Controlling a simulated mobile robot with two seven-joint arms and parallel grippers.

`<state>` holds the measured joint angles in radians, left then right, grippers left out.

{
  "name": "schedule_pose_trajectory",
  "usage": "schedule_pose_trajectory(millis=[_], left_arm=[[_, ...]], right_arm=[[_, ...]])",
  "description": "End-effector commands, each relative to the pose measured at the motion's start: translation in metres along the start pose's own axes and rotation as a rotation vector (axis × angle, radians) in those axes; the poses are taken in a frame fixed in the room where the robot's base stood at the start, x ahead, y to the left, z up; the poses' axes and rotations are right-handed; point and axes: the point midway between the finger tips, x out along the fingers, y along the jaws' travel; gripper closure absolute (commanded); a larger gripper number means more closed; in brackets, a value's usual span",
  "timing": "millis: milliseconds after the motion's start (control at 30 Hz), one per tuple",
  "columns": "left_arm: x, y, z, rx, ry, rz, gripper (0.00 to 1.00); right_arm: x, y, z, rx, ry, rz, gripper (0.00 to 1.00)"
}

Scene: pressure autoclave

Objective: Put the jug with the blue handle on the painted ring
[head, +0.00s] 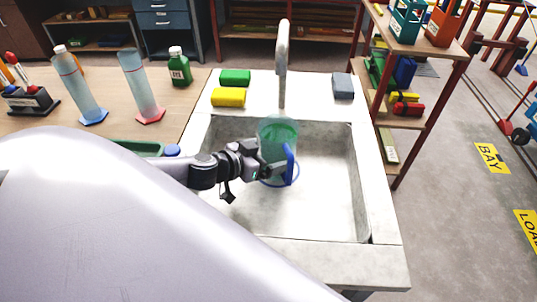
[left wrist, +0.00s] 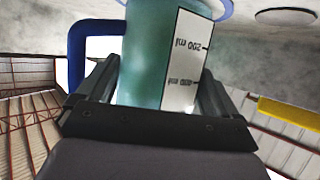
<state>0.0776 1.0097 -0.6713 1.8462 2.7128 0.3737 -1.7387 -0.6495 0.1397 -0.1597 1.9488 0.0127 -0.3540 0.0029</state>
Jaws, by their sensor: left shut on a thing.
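The jug (head: 278,135) is clear green with a blue handle (head: 289,163) and stands about upright over the sink floor. In the left wrist view the jug (left wrist: 150,45) shows a white scale, upside down, and its blue handle (left wrist: 78,55) is at the left. My left gripper (head: 277,171) is shut on the jug, with a finger on each side in the left wrist view (left wrist: 155,95). The painted ring (head: 266,183) is a blue circle on the sink floor, showing around the jug's lower end. I cannot tell whether the jug's base touches the floor. My right gripper is not in view.
The sink (head: 335,205) has raised walls, with a tall tap (head: 282,60) behind the jug. Tall cylinders and a green bottle (head: 179,68) stand on the bench at left. The sink's right side is clear.

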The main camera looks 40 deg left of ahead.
Motion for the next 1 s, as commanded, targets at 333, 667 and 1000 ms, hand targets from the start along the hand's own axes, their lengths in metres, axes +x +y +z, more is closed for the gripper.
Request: schedule_pose_trajectory(millis=[333, 667, 1000], left_arm=[[0.001, 0.0, 0.002, -0.001, -0.001, 0.0, 0.0], [-0.026, 0.0, 0.001, 0.004, -0.004, 0.001, 0.0], [-0.065, -0.001, 0.001, 0.002, -0.004, -0.002, 0.0]], right_arm=[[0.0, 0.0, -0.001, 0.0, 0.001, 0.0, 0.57], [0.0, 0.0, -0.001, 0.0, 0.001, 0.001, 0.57], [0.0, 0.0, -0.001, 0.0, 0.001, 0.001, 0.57]])
